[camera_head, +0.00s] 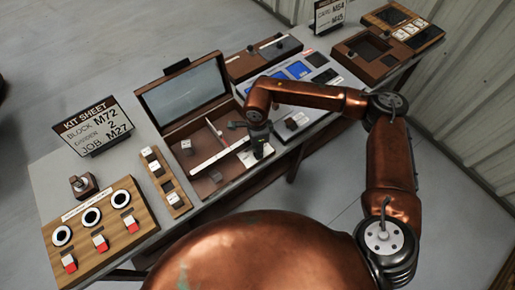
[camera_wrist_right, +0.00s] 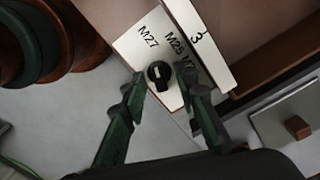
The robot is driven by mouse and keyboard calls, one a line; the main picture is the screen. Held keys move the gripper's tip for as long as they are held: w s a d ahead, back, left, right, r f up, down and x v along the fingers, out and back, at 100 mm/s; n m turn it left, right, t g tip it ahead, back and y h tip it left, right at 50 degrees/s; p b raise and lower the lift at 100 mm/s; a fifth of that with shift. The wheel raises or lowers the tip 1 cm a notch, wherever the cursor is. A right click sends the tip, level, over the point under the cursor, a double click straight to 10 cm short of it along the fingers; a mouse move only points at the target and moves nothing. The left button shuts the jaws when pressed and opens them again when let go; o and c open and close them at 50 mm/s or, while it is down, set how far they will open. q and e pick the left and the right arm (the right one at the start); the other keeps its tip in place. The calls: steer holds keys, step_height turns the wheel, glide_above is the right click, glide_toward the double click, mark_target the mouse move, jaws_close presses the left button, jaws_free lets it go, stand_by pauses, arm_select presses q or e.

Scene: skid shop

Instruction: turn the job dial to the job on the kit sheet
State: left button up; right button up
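The kit sheet (camera_head: 92,126) stands at the back left in the head view and reads block M72, a 2 on the middle line, and job M27. The job dial (camera_wrist_right: 160,75) is a small black knob with a pale mark on a white plate (camera_wrist_right: 141,45). In the head view my right gripper (camera_head: 258,140) hides the dial. My left gripper is not in view.
An open case (camera_head: 186,92) with a raised lid stands beside my right gripper. A wooden board (camera_head: 97,222) with three white rings and red-and-white switches lies at front left. A panel with blue screens (camera_head: 298,69) lies behind my arm. A small brown knob (camera_wrist_right: 298,127) stands at right.

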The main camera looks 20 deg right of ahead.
step_height(320, 180, up, 12)
stand_by(0.6)
stand_by(0.4)
